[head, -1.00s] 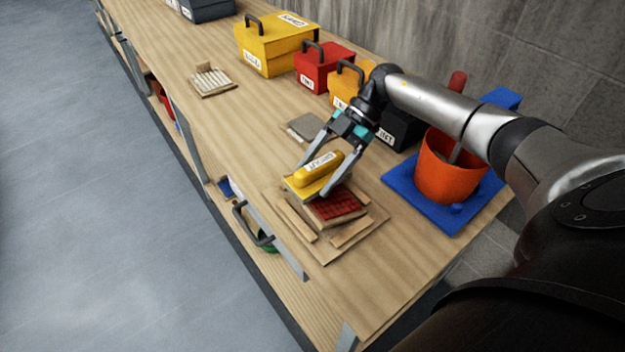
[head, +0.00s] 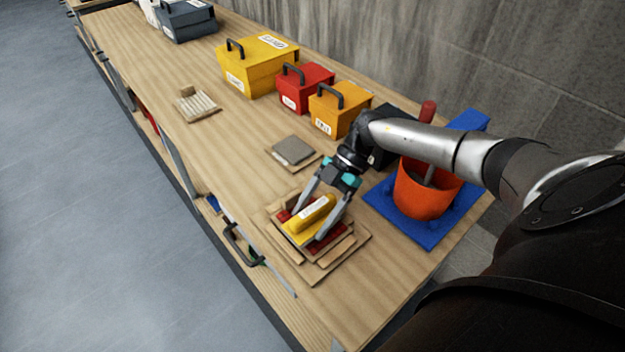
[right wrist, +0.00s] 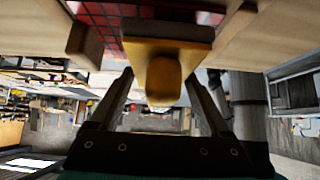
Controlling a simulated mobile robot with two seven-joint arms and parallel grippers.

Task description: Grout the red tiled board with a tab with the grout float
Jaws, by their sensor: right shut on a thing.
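The red tiled board (head: 311,250) sits in a wooden frame on the near part of the bench. Its red tiles show on both sides of the yellow grout float, and also in the right wrist view (right wrist: 98,18). The grout float (head: 311,212) is over the middle of the board; I cannot tell if its base touches the tiles. My right gripper (head: 310,221) is shut on the float, one finger at each side. The float also shows between the fingers in the right wrist view (right wrist: 164,72). The board's tab is not clearly seen. My left gripper is not in view.
An orange bucket (head: 421,199) with a red-handled tool stands on a blue tray (head: 390,222) to the right. A grey tiled board (head: 292,151) and a pale ribbed board (head: 197,104) lie behind. Yellow, red and orange boxes (head: 340,109) line the wall side.

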